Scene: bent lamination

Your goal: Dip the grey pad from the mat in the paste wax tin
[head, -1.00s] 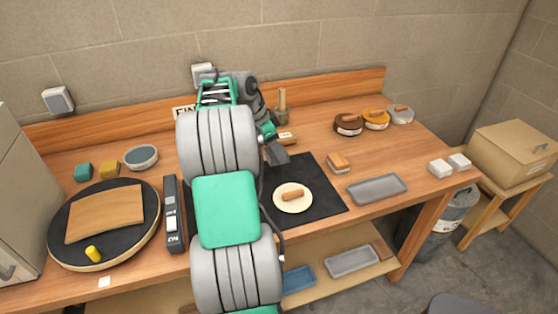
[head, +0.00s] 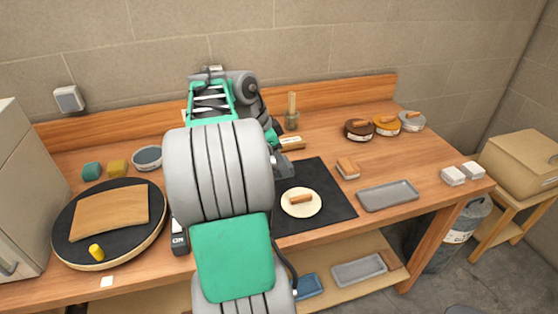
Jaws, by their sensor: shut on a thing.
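My gripper (head: 284,162) is above the back edge of the black mat (head: 328,184), partly hidden behind my own arm. It is shut on a dark grey thing that looks like the grey pad; its outline is hard to separate from the fingers. The mat's left part is hidden by my arm. On the mat lies a cream round pad (head: 301,209) with a wooden handle. Several round tins are in view: an open one with grey-blue contents (head: 147,156) at left, and a brown (head: 358,134), an amber (head: 387,127) and a grey one (head: 412,125) at back right. I cannot tell which holds paste wax.
A turntable (head: 150,226) with a bent wooden board and yellow piece is at left. A wooden-backed block (head: 347,169), grey tray (head: 388,196) and white blocks (head: 453,176) are at right. A brush stands upright in a holder (head: 292,122). Bench between mat and back-right tins is mostly clear.

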